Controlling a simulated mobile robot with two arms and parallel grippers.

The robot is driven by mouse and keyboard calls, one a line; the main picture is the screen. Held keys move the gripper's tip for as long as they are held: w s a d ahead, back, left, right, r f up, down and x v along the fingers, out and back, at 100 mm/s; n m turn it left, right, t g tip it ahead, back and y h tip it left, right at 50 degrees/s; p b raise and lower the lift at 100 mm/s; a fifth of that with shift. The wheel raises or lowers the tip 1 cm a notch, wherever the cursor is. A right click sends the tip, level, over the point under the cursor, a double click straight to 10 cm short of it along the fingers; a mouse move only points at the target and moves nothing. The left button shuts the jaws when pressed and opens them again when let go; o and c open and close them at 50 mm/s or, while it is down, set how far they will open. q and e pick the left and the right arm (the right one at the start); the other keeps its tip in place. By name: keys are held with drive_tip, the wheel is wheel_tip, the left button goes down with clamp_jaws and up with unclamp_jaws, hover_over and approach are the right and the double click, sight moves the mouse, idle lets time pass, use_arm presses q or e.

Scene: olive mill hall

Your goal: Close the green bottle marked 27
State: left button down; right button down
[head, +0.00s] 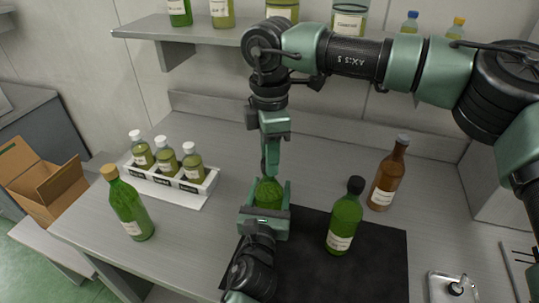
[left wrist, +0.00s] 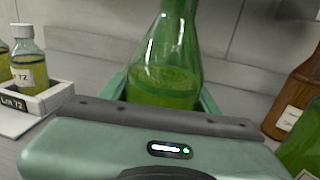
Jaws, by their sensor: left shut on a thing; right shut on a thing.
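A green bottle (head: 268,195) stands upright between the jaws of my left gripper (head: 265,208), which is shut on it. In the left wrist view the bottle (left wrist: 165,85) shows its sloping shoulder and liquid inside; its neck runs out of the top of the picture. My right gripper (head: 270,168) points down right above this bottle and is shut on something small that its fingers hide. The neck and mouth of the bottle are hidden behind it, so I cannot tell whether a cap sits on it. No number on this bottle is visible.
Left: a green bottle with an orange top (head: 130,207) and a white rack (head: 205,185) of several small bottles. Right: a green bottle with a black cap (head: 345,220) on the dark mat (head: 375,265), and a brown bottle (head: 388,178) behind. A shelf (head: 215,36) hangs above.

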drive_tip(key=m, duration=0.5)
drive_tip(key=shift+m, duration=0.3)
drive_tip(key=shift+r, duration=0.1)
drive_tip(key=c, duration=1.1)
unclamp_jaws()
drive_tip(key=shift+r, duration=2.2)
drive_tip(key=shift+c, duration=0.3)
